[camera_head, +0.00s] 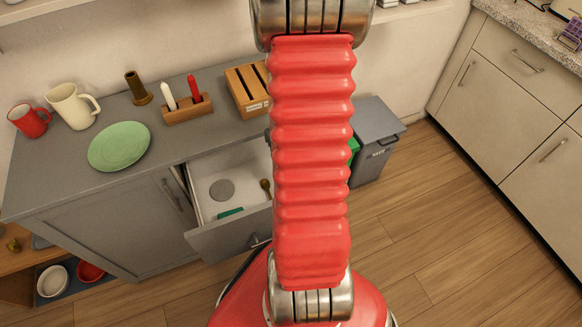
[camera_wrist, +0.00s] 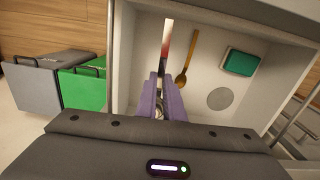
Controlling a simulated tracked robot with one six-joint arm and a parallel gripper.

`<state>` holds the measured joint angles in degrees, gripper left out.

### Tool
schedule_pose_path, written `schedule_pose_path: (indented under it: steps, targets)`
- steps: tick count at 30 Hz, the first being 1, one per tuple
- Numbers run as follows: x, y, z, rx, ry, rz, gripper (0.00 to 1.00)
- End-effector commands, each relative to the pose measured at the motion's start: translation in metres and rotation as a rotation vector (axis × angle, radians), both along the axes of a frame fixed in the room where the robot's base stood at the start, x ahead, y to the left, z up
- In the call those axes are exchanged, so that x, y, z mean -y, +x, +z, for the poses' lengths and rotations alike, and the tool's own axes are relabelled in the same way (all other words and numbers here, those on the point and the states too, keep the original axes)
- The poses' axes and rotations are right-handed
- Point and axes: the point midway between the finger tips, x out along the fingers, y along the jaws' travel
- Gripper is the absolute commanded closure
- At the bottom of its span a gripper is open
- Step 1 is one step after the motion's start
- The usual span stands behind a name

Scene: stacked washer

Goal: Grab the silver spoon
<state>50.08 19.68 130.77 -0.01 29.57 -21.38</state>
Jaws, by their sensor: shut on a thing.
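My gripper (camera_wrist: 160,80) shows in the wrist view with its purple fingers close together over the open drawer (camera_wrist: 122,60). A small silvery part shows between the fingers. The rest is hidden by the fingers. In the head view my red arm hides the gripper and part of the drawer (camera_head: 228,243).
A wooden spoon (camera_wrist: 188,60), a green sponge (camera_wrist: 240,62) and a grey disc (camera_wrist: 220,98) lie in the drawer. A green bin (camera_wrist: 84,88) and a grey bin (camera_wrist: 40,85) stand beside it. The counter (camera_head: 80,180) holds a green plate (camera_head: 119,146) and mugs.

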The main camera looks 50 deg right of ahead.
Motion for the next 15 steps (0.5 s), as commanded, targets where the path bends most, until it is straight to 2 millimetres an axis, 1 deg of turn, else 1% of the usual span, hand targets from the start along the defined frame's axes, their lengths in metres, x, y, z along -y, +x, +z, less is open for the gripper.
schedule_pose_path:
  steps: [1,6,15]
  targets:
    - [0.001,0.001,0.007,0.003,-0.004,0.000,1.00]
    - [0.001,0.001,0.021,0.001,-0.002,0.000,1.00]
    - [0.000,0.000,0.026,0.000,0.000,0.000,1.00]
